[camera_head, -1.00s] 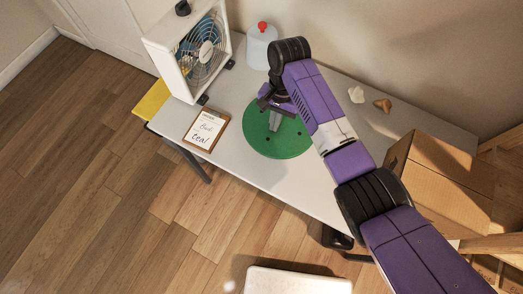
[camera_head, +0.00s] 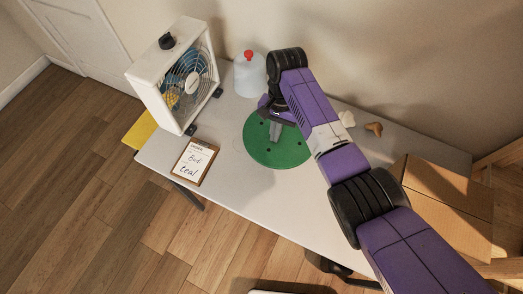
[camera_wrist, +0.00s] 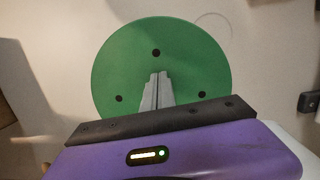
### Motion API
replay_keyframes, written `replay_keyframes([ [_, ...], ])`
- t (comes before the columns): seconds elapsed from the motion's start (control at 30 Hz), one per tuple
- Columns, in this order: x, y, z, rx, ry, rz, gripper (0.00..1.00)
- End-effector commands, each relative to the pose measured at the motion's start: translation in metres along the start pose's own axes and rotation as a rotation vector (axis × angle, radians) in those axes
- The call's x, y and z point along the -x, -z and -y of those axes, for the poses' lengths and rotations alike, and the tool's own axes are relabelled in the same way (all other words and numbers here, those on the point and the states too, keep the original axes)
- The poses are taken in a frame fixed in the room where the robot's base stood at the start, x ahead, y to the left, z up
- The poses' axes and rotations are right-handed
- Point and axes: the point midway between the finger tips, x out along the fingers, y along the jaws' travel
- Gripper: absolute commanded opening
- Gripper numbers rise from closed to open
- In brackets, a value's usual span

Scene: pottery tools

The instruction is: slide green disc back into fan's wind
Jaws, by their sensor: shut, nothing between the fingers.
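The green disc (camera_head: 284,152) lies flat on the grey table, with several dark holes. It also shows in the wrist view (camera_wrist: 205,72). My gripper (camera_head: 275,138) is shut and empty. Its grey fingers (camera_wrist: 155,80) point down over the disc, inside its rim; whether they touch it I cannot tell. The white box fan (camera_head: 153,99) stands at the table's left end, its grille facing right toward the disc's side. A gap of bare table lies between the fan and the disc. A faint ring outline (camera_wrist: 232,28) shows on the table beside the disc.
A white jug with a red cap (camera_head: 250,76) stands behind the disc. A clipboard with handwriting (camera_head: 195,161) lies at the front left edge, near a yellow sheet (camera_head: 141,130). Small pale and brown pieces (camera_head: 373,128) lie at right, near a cardboard box (camera_head: 445,200).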

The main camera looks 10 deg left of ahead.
Motion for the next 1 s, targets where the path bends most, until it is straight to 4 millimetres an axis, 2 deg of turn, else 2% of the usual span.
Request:
replay_keyframes([
  [0.3, 0.007, 0.002, -0.006, -0.002, 0.001, -0.002, 0.0],
  [0.6, 0.011, 0.049, -0.004, -0.001, 0.003, -0.004, 0.0],
  [1.0, 0.016, 0.089, -0.003, -0.001, 0.003, -0.004, 0.0],
])
